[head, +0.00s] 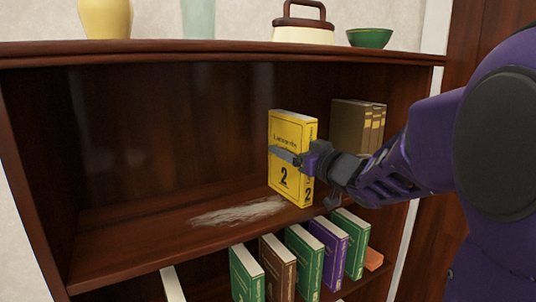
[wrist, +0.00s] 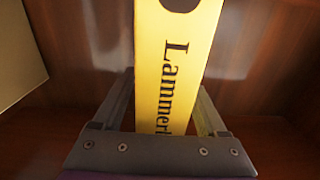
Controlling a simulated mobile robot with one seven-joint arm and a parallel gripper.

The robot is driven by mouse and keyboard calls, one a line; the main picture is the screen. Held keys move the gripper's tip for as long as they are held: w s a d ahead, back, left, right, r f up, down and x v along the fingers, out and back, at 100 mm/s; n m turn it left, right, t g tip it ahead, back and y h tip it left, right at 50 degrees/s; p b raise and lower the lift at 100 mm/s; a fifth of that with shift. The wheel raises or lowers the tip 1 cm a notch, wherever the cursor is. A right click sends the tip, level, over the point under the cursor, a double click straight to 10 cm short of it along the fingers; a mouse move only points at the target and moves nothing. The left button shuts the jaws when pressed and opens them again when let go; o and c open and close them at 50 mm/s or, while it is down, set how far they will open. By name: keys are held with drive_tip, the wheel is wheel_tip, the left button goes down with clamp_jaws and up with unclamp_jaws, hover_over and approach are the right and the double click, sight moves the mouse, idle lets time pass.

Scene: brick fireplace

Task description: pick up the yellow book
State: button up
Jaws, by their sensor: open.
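The yellow book (head: 293,133) stands upright on the upper shelf, with black lettering and a large "2" on its cover. My gripper (head: 299,157) is in front of it, with one finger along the cover side. In the wrist view, the yellow book's spine (wrist: 172,75) is between the two fingers of my gripper (wrist: 165,108), one on each side. The jaws are open; I cannot tell whether either finger touches the book. The lower end of the spine is hidden behind the gripper's body.
Brown books (head: 352,127) stand to the right on the same shelf (head: 140,235), partly behind my arm. The shelf's left part is empty but for a pale smear (head: 238,212). Green, brown and purple books (head: 303,260) stand below. A green bowl (head: 369,38) sits on top.

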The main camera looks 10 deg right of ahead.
drive_tip(key=shift+w, duration=0.1)
clamp_jaws()
idle(0.4)
drive_tip(key=shift+r, duration=0.15)
idle(0.9)
